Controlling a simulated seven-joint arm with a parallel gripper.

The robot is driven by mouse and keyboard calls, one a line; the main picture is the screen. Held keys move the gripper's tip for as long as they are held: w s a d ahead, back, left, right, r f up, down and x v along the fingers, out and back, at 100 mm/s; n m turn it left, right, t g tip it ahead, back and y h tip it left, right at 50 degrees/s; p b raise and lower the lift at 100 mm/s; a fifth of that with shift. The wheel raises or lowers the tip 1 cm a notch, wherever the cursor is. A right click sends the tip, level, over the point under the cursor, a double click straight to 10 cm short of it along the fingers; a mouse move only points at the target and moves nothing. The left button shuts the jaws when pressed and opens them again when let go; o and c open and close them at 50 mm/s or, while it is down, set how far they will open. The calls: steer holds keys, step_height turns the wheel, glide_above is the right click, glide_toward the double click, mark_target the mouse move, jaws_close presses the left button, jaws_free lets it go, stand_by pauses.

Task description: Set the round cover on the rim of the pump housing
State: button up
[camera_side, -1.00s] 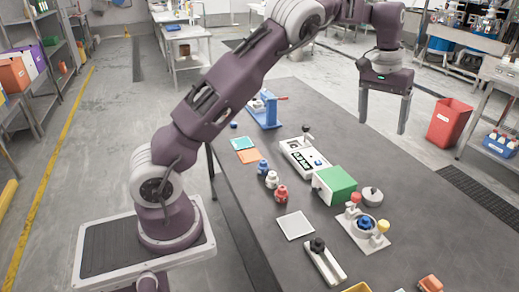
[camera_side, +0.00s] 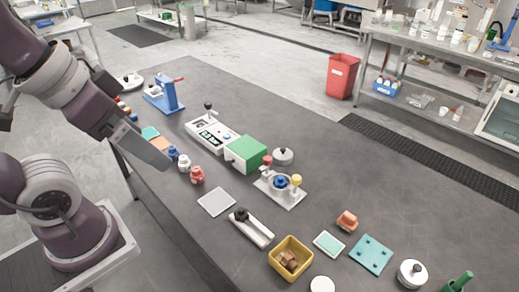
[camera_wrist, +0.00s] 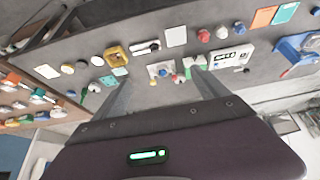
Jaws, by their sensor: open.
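The pump housing appears to be the pale base with a blue round part and red and yellow knobs (camera_side: 281,188), at mid-table in the side view. Several round pieces could be the cover: a grey disc with a knob (camera_side: 283,156) behind that base, a white disc with a dark knob (camera_side: 411,273) at the front right, and a plain white disc (camera_side: 322,285) at the front edge. I cannot tell which. My gripper (camera_wrist: 163,78) is open and empty, its fingers spread high above the table. In the side view it is at the left, partly hidden by my arm.
A green and white box (camera_side: 246,153) and a white control panel (camera_side: 212,134) stand behind the base. A yellow bin (camera_side: 291,258) with brown pieces, a black-knobbed slider (camera_side: 251,228) and a teal plate (camera_side: 371,255) lie in front. The right side of the table is mostly bare.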

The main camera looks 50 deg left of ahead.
steer(key=w+a, duration=0.1)
steer(key=w, duration=1.3)
steer(key=g, duration=0.1)
glide_above(281, 151)
steer(key=s, duration=0.3)
steer(key=f, duration=2.4)
steer(key=shift+w+a, duration=0.15)
steer(key=shift+a, duration=0.25)
steer(key=x, duration=0.6)
steer(key=shift+w+d+f, duration=0.3)
steer(key=shift+d+f, duration=0.05)
steer(key=shift+d, duration=0.05)
steer(key=c, duration=1.7)
step_height(281, 151, up, 9)
steer(key=shift+r, duration=0.2)
steer(key=s+d+r, duration=0.1)
steer(key=s+r, duration=0.3)
steer(key=s, duration=0.4)
steer(key=s+d+r, duration=0.1)
steer(key=s+r, duration=0.3)
steer(key=s, duration=0.5)
steer(key=s+f, duration=0.5)
steer(key=w+a+f, duration=0.1)
steer(key=w+a, duration=0.1)
steer(key=w, duration=0.9)
steer(key=w+a+f, duration=0.1)
steer(key=w+a, duration=0.2)
steer(key=w, duration=0.8)
step_height(281, 151, down, 10)
steer(key=shift+f, duration=0.1)
